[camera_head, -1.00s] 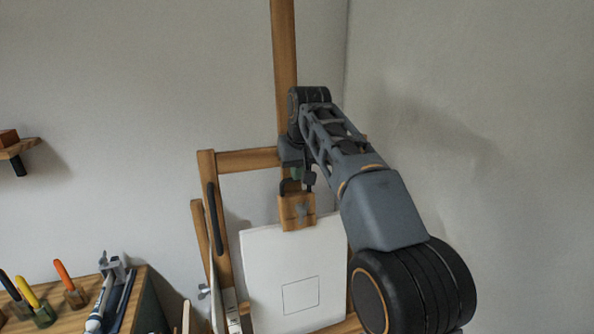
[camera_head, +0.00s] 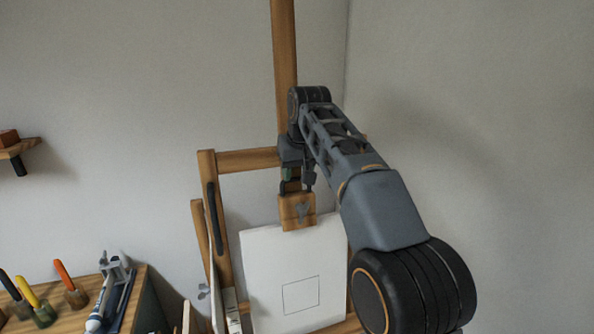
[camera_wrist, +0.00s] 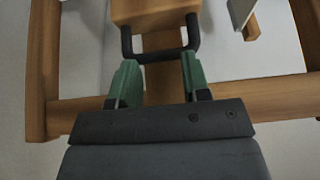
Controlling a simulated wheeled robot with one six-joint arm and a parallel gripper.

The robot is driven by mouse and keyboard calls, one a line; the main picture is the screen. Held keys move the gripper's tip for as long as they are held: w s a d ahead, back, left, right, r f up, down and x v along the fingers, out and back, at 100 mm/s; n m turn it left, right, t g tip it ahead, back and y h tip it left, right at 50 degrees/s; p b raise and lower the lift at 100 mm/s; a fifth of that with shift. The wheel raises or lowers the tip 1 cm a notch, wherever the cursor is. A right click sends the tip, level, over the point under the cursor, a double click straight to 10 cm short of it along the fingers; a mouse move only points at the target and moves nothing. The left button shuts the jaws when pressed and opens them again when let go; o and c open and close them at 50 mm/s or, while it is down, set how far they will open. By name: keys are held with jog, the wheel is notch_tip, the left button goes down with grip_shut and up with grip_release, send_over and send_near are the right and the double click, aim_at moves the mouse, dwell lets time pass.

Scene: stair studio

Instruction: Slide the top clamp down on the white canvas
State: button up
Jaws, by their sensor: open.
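The top clamp (camera_head: 297,221) is a wooden block with a grey metal piece on its front. It sits on the easel's mast at the top edge of the white canvas (camera_head: 262,278), overlapping that edge. In the wrist view the clamp block (camera_wrist: 155,12) shows at the top, with its black U-shaped handle (camera_wrist: 160,56) pointing toward me. My gripper (camera_head: 296,176) is just above the clamp. In the wrist view my gripper (camera_wrist: 160,70) is open, its green fingers spread near the two ends of the handle bar. I cannot tell whether they touch it.
The wooden easel (camera_head: 285,60) has a tall mast and a crossbar (camera_head: 248,160) behind my gripper. At the lower left a wooden bench (camera_head: 140,275) holds colored-handled tools (camera_head: 64,270). A small shelf (camera_head: 18,150) is on the left wall. The wall at right is clear.

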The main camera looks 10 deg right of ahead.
jog(key=o, duration=1)
jog(key=shift+c, duration=0.2)
jog(key=p+v, duration=0.2)
jog(key=v, duration=1.1)
jog(key=shift+r+p, duration=0.3)
jog(key=shift+r, duration=0.05)
jog(key=shift+s, duration=0.15)
